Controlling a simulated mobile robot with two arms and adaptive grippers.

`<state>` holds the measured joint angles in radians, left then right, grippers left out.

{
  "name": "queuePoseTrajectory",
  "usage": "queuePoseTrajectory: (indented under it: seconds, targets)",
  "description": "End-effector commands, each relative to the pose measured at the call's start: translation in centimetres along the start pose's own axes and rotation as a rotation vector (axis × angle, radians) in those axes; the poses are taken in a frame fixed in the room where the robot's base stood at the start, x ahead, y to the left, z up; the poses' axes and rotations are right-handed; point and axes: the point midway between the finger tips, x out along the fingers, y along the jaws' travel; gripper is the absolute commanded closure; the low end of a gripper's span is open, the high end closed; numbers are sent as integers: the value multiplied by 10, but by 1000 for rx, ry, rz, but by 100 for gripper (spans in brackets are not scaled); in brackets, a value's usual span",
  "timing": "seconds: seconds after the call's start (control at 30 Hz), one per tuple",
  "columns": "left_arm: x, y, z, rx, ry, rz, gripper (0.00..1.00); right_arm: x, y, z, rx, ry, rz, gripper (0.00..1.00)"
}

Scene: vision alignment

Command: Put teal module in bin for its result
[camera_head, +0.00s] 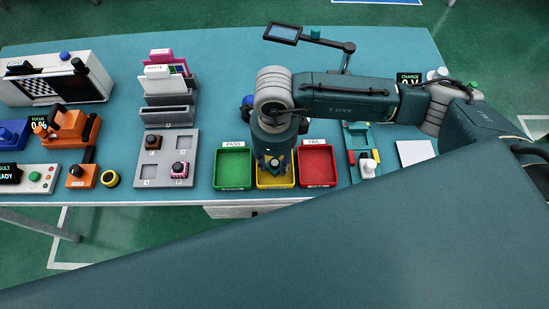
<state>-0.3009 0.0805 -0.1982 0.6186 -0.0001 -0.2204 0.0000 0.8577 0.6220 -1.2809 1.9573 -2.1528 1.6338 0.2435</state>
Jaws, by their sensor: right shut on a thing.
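My right gripper (274,164) points down over the yellow middle bin (263,183), low between the green and red bins. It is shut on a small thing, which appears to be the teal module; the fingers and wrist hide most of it. The green PASS bin (233,169) is just left of the gripper and looks empty. The red FAIL bin (317,167) is just right of it and looks empty. The gripper hides much of the yellow bin, including its label. My left gripper is out of view.
A grey tray (147,182) holds a brown module (152,142) and a pink striped module (180,170). A result box (33,178) and orange devices (68,128) stand at left. A teal fixture (357,137) and white pad (415,152) are right. My arm covers the table's right side.

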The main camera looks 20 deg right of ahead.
Motion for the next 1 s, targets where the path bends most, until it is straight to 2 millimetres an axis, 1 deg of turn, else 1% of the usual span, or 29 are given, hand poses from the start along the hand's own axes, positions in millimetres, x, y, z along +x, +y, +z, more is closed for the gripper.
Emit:
queuePoseTrajectory:
  seconds: [0.17, 0.2, 0.23, 0.5, 0.6, 0.67, 0.77, 1.0]
  targets:
    - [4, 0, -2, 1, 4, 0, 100, 3, 0, 0, 0, 0, 0, 94]
    - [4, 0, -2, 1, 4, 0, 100, 3, 0, 0, 0, 0, 0, 62]
    - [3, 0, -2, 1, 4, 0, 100, 2, 0, 0, 0, 0, 0, 56]
    - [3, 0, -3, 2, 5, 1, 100, 2, 0, 0, 1, 0, 0, 56]
    - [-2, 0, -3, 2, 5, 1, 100, -2, 0, 0, 1, 0, 0, 56]
    - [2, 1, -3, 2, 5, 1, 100, -5, -1, 1, 0, -2, -2, 56]
    - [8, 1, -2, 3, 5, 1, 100, -21, -1, 1, 0, -5, -4, 56]
    - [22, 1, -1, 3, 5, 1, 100, -74, -1, 1, -1, -4, -5, 56]
